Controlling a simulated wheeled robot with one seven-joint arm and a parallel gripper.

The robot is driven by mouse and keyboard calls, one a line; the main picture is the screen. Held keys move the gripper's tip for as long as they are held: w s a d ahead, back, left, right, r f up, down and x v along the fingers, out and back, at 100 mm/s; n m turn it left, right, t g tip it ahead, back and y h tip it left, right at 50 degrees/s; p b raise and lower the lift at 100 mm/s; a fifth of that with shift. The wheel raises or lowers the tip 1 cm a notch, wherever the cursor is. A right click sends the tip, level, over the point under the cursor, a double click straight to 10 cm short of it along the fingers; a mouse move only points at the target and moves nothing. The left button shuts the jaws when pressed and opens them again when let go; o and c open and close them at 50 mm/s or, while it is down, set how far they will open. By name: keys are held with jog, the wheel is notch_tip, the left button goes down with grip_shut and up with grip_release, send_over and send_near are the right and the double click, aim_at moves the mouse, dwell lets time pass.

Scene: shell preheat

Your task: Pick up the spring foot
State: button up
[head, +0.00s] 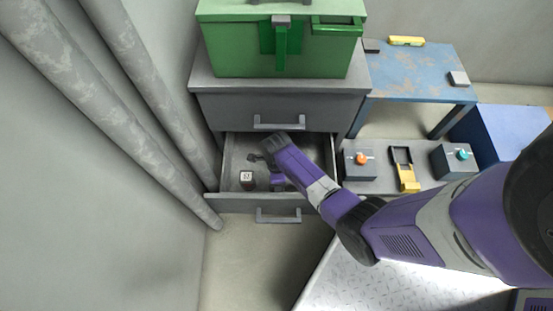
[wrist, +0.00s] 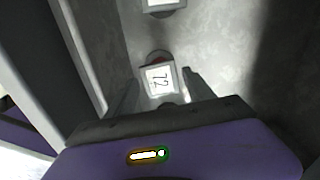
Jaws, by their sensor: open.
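A small dark reddish part with a white label reading about "72" (wrist: 158,79) shows in the wrist view, between the two finger ends of my gripper (wrist: 160,85). The fingers are apart, and I cannot tell whether they touch it. A second white-labelled part (wrist: 162,4) is cut off at the top edge. In the head view, a small labelled block (head: 246,180) lies in the open drawer (head: 228,160), left of my purple gripper. My wrist hides part of the drawer. I cannot tell for certain which part is the spring foot.
The drawer walls surround my gripper closely, under a grey cabinet (head: 228,108) bearing a green box (head: 235,50). Grey pipes (head: 140,75) run along the left. At right are a blue table (head: 425,75) and a low shelf with boxes with orange (head: 361,159) and teal (head: 462,154) knobs.

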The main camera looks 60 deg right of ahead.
notch_tip(320, 180, down, 3)
jog(key=shift+r+b, duration=0.15)
jog(key=shift+b, duration=0.35)
grip_shut()
jog(key=shift+w, duration=0.1)
jog(key=shift+r, duration=0.2)
